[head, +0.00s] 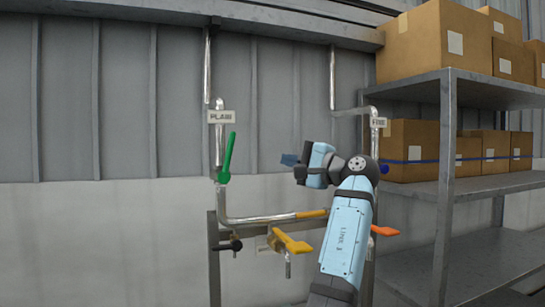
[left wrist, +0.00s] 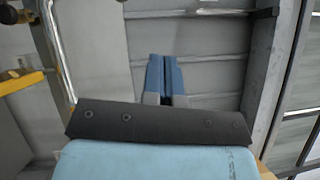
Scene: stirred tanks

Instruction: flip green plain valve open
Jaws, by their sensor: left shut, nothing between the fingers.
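The green valve handle (head: 228,160) stands nearly upright, its top tilted slightly right, on the silver pipe below the PLAIN sign (head: 221,117). My left gripper (head: 289,160) is to the right of the handle, apart from it, with its fingers pointing left in the head view. In the left wrist view its two blue fingers (left wrist: 164,76) are together and nothing is between them. The green handle does not show in the left wrist view. My right gripper is in neither view.
A yellow valve handle (head: 291,241) sits below on the pipe, with a black handle (head: 230,245) to its left. An orange handle (head: 384,231) is right of my arm. A metal shelf (head: 444,190) with cardboard boxes (head: 435,45) stands at the right. The wall left of the pipe is bare.

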